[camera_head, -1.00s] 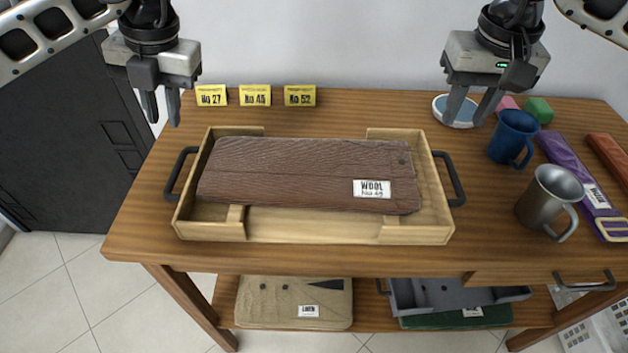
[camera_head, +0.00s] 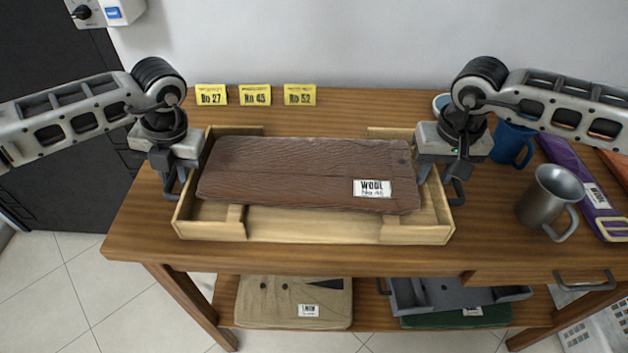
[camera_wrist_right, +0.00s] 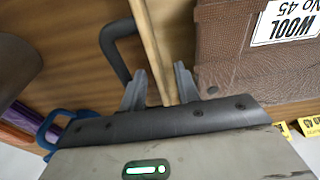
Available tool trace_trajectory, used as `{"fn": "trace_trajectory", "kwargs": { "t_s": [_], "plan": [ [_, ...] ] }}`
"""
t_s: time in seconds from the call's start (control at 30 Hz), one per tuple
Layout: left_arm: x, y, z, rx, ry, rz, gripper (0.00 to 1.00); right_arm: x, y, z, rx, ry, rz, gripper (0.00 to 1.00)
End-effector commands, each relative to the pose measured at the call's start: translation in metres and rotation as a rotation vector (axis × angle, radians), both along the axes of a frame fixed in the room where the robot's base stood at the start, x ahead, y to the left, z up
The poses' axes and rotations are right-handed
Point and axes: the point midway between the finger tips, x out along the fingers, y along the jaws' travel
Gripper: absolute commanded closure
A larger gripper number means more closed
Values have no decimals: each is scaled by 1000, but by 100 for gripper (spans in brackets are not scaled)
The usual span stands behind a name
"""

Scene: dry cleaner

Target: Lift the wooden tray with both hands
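The wooden tray (camera_head: 300,229) sits on the table and holds a folded brown garment (camera_head: 290,170) tagged WOOL. It has a dark handle at each end. My left gripper (camera_head: 175,184) is down at the tray's left end wall, by the left handle; its fingers look apart, but the tips are partly hidden. My right gripper (camera_head: 436,178) is down at the right end wall, by the right handle (camera_head: 459,190). In the right wrist view, its open fingers (camera_wrist_right: 160,88) stand either side of the thin tray wall (camera_wrist_right: 146,45), with gaps, and the handle (camera_wrist_right: 118,45) is outside them.
A lower shelf holds a beige folded garment (camera_head: 293,302) and a grey tray (camera_head: 450,296).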

Motion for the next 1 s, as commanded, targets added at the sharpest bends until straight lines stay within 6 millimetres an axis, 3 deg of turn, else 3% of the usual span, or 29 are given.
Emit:
{"fn": "trace_trajectory", "kwargs": {
  "t_s": [0.27, 0.3, 0.37, 0.4, 0.43, 1.0],
  "plan": [
    [0, 1, -2, 0, 0, 0, 80, 0, 0, -1, 0, -1, 0, 68],
    [0, 1, -1, 0, 0, 0, 83, 0, 0, -1, 0, -1, 0, 71],
    [0, 1, -1, 0, 0, 1, 100, 0, 0, -1, 0, -1, 0, 88],
    [0, 1, -1, 1, 0, 1, 100, 0, 0, -1, 0, -1, 0, 99],
    [0, 1, -1, 1, 0, 1, 100, 0, 0, -1, 0, -1, 0, 100],
    [1, 0, 12, 0, -3, 0, 100, 1, 0, 12, 2, -4, 0, 100]
  ]
}}
